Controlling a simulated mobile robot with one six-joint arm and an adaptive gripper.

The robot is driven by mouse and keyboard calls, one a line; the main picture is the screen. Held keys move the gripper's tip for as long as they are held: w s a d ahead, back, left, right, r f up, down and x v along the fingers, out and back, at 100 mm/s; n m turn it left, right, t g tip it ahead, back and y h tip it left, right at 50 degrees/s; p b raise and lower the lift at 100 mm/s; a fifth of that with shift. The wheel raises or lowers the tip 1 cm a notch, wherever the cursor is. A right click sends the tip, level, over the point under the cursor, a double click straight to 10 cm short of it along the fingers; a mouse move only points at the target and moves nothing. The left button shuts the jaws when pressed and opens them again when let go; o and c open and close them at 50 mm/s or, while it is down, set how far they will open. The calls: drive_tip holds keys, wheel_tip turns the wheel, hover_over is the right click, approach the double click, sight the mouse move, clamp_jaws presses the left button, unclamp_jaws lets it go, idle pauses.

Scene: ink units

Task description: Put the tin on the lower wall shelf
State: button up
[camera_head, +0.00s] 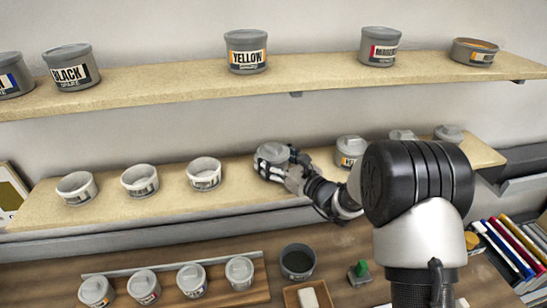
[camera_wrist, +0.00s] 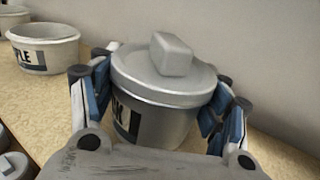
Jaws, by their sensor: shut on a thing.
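My gripper (camera_head: 279,163) is shut on a grey lidded tin (camera_wrist: 152,122), with blue-lined fingers on both sides of it. The tin is upright, with a blocky grey knob on its lid and a dark label ending in "K"; the rest of the label is hidden. In the head view, the tin (camera_head: 272,150) is at the middle of the lower wall shelf (camera_head: 235,197), partly hidden by my gripper. I cannot tell whether its base touches the shelf.
Three open tins (camera_head: 204,174) stand left on the lower shelf; lidded tins (camera_head: 350,150) stand right, partly behind my arm. The upper shelf (camera_head: 170,84) holds several tins. Below are lidded tins (camera_head: 192,281), a dark open tin (camera_head: 297,262) and books (camera_head: 510,248).

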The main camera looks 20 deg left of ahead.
drive_tip(key=o, duration=1.4)
drive_tip(key=shift+f, duration=0.1)
drive_tip(key=shift+o, duration=0.2)
drive_tip(key=shift+s+d, duration=0.1)
drive_tip(key=shift+d, duration=0.15)
drive_tip(key=b+v, duration=0.1)
drive_tip(key=v, duration=1)
drive_tip(key=shift+s+d, duration=0.15)
drive_tip(key=shift+s, duration=0.1)
